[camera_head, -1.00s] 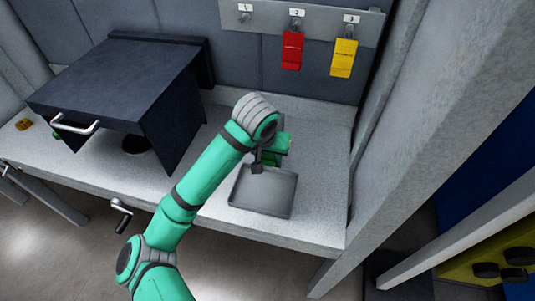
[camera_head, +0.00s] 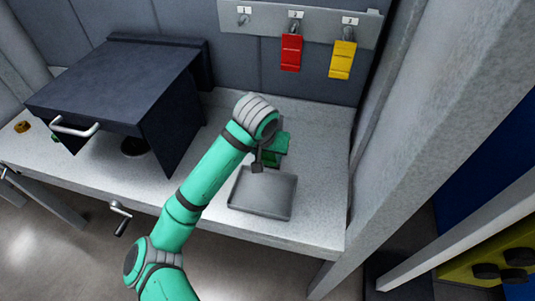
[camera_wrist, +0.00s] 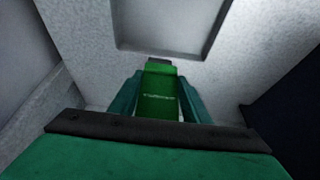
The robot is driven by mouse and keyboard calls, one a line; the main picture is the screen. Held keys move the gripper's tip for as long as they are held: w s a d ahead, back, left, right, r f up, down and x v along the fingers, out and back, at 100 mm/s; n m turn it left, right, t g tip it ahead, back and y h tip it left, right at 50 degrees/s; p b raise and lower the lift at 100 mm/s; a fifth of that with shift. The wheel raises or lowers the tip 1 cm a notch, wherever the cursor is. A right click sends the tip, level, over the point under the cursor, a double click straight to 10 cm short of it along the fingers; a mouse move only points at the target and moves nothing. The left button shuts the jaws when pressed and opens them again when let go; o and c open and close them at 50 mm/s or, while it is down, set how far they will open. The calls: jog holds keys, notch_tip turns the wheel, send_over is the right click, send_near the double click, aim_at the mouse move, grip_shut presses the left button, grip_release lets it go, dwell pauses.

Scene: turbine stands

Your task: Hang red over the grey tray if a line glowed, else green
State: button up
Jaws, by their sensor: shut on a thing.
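My gripper (camera_head: 271,154) is above the back edge of the grey tray (camera_head: 262,210), with my arm reaching in from lower left. In the wrist view, the two fingers (camera_wrist: 158,100) are shut on a green tag (camera_wrist: 158,88) with faint lettering. The tag is small and partly hidden in the head view. The grey tray (camera_wrist: 172,48) is partly in the wrist view, beyond the tag. A red tag (camera_head: 291,53) hangs on hook 2 and a yellow tag (camera_head: 342,60) on hook 3. Hook 1 (camera_head: 243,20) is bare. I see no glowing line.
A dark box (camera_head: 115,85) with a light handle (camera_head: 75,129) stands on the left of the pale bench (camera_head: 215,212). An amber knob (camera_head: 22,126) is at the bench's left. A grey post (camera_head: 420,140) rises at the right. A crank (camera_head: 120,218) sticks out in front.

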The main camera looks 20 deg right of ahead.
jog(key=shift+w, duration=0.1)
jog(key=o, duration=1.6)
jog(key=shift+r, duration=0.1)
jog(key=shift+v, duration=3.9)
